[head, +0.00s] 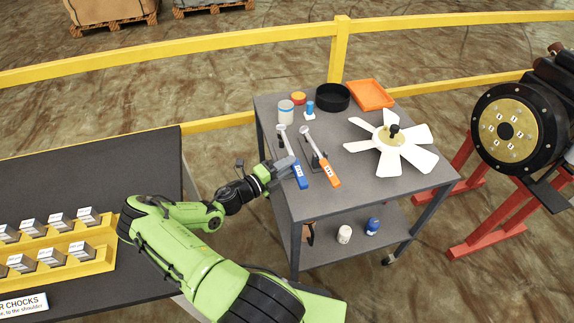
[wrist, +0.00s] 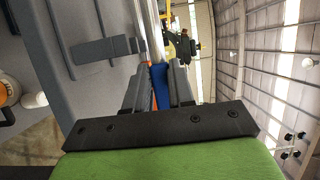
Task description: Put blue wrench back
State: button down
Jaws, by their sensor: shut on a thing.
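The blue wrench (head: 300,175) has a blue handle and a silver shaft. It is at the left side of the grey cart top (head: 370,185), its silver head towards the back. My gripper (head: 289,166) reaches in from the left and is shut on its handle. In the wrist view the blue handle (wrist: 160,84) shows between my gripper's fingers (wrist: 158,92). The orange wrench (head: 334,180) lies just right of it, nearly parallel, at a small dark holder (head: 318,160). I cannot tell whether the blue wrench touches the holder.
A white fan (head: 392,142) lies to the right on the cart. A black round tray (head: 333,97), an orange tray (head: 371,94) and a grey-white can (head: 286,112) stand at the back. Yellow rails (head: 220,122) run behind. A dark table with metal blocks (head: 58,222) is at left.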

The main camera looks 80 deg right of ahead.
jog(key=shift+f, duration=0.1)
jog(key=shift+f+b, duration=0.9)
jog(key=shift+f, duration=0.5)
jog(key=c, duration=0.9)
grip_release()
jog(key=shift+f, duration=0.1)
jog(key=v, duration=1.5)
jog(key=shift+w+a+p, duration=0.25)
jog(key=shift+a+p, duration=0.05)
jog(key=shift+p, duration=0.05)
